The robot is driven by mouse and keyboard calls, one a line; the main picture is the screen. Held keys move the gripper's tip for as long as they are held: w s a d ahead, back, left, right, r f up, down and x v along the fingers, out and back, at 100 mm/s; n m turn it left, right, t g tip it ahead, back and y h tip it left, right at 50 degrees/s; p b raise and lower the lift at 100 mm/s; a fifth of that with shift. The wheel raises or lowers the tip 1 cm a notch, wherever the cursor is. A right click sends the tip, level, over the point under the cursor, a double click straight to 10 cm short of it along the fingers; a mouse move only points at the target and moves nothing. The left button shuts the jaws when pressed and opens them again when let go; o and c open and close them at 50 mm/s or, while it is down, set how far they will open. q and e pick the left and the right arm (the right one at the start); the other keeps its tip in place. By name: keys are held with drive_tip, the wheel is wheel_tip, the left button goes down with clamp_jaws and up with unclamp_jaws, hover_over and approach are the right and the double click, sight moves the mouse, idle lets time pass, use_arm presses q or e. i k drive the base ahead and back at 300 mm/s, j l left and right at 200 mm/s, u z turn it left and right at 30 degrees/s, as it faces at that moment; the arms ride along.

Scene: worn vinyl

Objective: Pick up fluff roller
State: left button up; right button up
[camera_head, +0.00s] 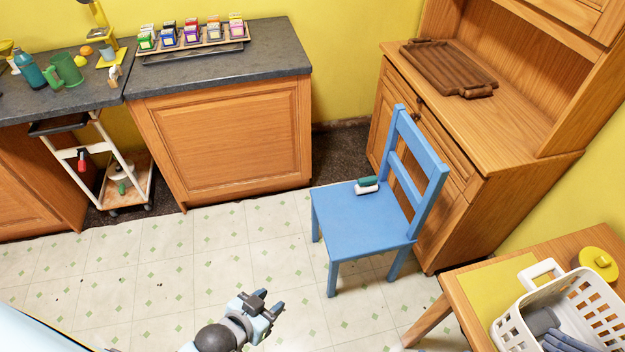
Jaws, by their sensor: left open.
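The fluff roller (367,185) is a small roller with a dark green part and a white part. It lies on the seat of the blue chair (352,222), near the backrest. My left gripper (268,303) is low in the head view, over the vinyl floor, to the left of and nearer than the chair. Its fingers are spread with nothing between them, and it is well apart from the roller. My right gripper does not show.
A wooden cabinet (480,186) with a brown tray (448,68) stands behind the chair. A table with a white basket (510,330) is at the lower right. A counter (222,78) and a white trolley (122,150) line the back left. The floor (170,262) left of the chair is clear.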

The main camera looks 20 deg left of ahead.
sight(366, 185)
drive_tip(key=u, duration=0.15)
drive_tip(key=i+j+z, duration=0.1)
drive_tip(key=j, duration=0.3)
drive_tip(key=i+j+z, duration=0.1)
drive_tip(key=i+j, duration=0.2)
drive_tip(key=i+j+z, duration=0.1)
drive_tip(key=j, duration=0.4)
drive_tip(key=i+j+z, duration=0.15)
drive_tip(key=j, duration=0.3)
drive_tip(key=i+j+z, duration=0.1)
drive_tip(key=i+j, duration=0.15)
drive_tip(key=j, duration=0.2)
drive_tip(key=i+j+z, duration=0.1)
drive_tip(key=j, duration=0.35)
drive_tip(key=i+j+z, duration=0.1)
drive_tip(key=j, duration=0.4)
drive_tip(key=i+j+z, duration=0.1)
drive_tip(key=j, duration=0.35)
drive_tip(key=i+j+z, duration=0.15)
drive_tip(key=i+j, duration=0.4)
drive_tip(key=j, duration=0.1)
